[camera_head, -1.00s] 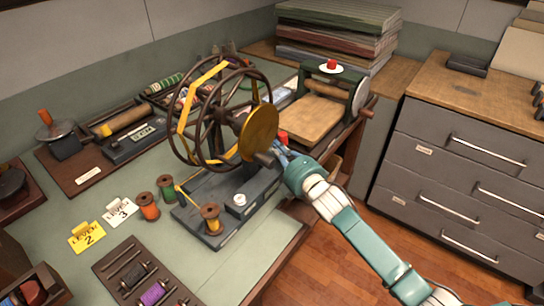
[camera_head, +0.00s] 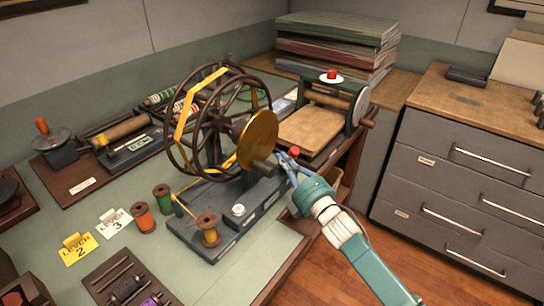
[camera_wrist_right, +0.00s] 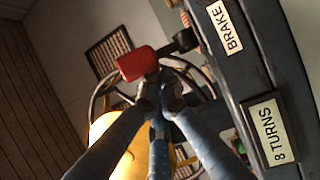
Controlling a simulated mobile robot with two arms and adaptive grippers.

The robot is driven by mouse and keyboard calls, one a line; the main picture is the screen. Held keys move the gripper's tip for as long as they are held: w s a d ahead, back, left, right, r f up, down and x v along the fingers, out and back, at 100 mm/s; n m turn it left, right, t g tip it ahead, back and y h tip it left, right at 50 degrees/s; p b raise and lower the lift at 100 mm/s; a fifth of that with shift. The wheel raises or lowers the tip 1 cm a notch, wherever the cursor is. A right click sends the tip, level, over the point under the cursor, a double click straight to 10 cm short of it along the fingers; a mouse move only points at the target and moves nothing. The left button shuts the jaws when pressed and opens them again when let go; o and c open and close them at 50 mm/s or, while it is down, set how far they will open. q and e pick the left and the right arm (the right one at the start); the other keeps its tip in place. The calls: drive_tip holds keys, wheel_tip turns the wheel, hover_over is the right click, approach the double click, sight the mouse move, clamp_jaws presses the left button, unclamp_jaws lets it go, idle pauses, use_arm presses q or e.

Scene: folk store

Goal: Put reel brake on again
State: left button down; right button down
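The reel machine stands on the bench, with a dark spoked reel (camera_head: 200,120), a brass disc (camera_head: 258,140) and a dark base (camera_head: 215,212). The brake lever's red knob (camera_head: 293,152) shows to the right of the disc; it is large in the wrist view (camera_wrist_right: 138,63), at the end of a short dark arm beside the BRAKE label (camera_wrist_right: 224,27). My right gripper (camera_head: 285,158) is at the red knob. In the wrist view its fingers (camera_wrist_right: 160,92) converge close together right at the knob; whether they grip it or only touch it is unclear. My left gripper is out of view.
An 8 TURNS plate (camera_wrist_right: 270,134) is beside the fingers. A press with a wooden board (camera_head: 312,130) stands behind. Spools (camera_head: 144,218) and LEVER cards (camera_head: 77,249) lie left of the base. Open floor (camera_head: 350,215) lies right of the bench, before grey drawers (camera_head: 460,180).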

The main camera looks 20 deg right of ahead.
idle(0.4)
drive_tip(key=r+v, duration=0.1)
drive_tip(key=v, duration=1.1)
drive_tip(key=shift+f, duration=0.5)
drive_tip(key=shift+d, duration=0.1)
